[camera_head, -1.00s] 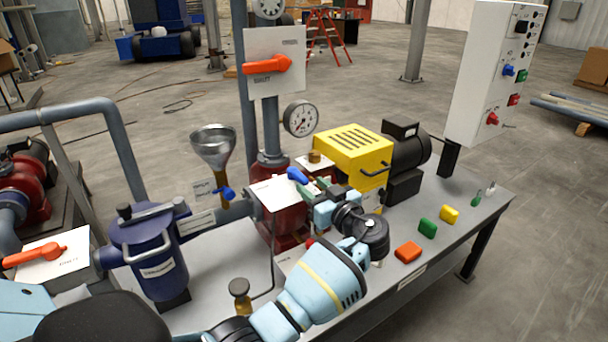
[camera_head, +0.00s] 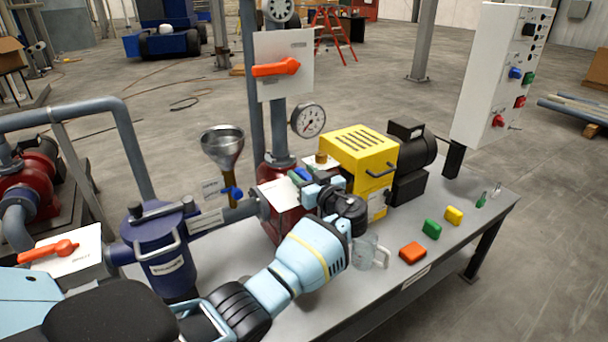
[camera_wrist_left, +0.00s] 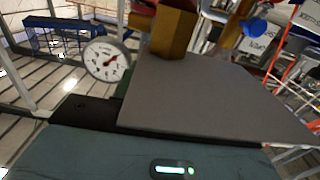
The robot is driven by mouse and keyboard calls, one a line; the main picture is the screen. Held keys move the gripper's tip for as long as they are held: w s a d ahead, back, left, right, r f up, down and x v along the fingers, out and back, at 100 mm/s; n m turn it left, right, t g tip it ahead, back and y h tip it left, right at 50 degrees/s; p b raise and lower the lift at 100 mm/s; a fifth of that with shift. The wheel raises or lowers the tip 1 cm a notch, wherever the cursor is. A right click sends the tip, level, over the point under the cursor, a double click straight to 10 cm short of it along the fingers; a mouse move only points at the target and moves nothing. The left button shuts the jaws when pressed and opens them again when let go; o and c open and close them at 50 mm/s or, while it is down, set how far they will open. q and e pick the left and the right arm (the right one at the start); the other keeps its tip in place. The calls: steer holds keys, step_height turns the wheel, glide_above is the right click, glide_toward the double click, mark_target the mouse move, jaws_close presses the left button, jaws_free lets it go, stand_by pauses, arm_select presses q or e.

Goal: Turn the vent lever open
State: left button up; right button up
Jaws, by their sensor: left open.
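A small blue lever (camera_head: 302,173), which I take to be the vent lever, sits at a white plate (camera_head: 277,194) on the red pump body. Its label is too small to read. My left gripper (camera_head: 307,183) is open, with its fingers at the lever, partly covering it; I cannot tell whether they touch it. In the left wrist view a large grey surface fills the middle, and I cannot make out the lever there. My right gripper is not in view.
A brass fitting (camera_head: 321,158), a gauge (camera_head: 308,120) and a yellow motor cover (camera_head: 359,155) stand close behind the gripper. The funnel (camera_head: 223,142) has a blue handle (camera_head: 232,193). A glass mug (camera_head: 370,251) and red, green and yellow blocks lie right of my forearm.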

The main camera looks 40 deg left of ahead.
arm_select(q)
steer(key=c, duration=0.8)
steer(key=shift+c, duration=0.2)
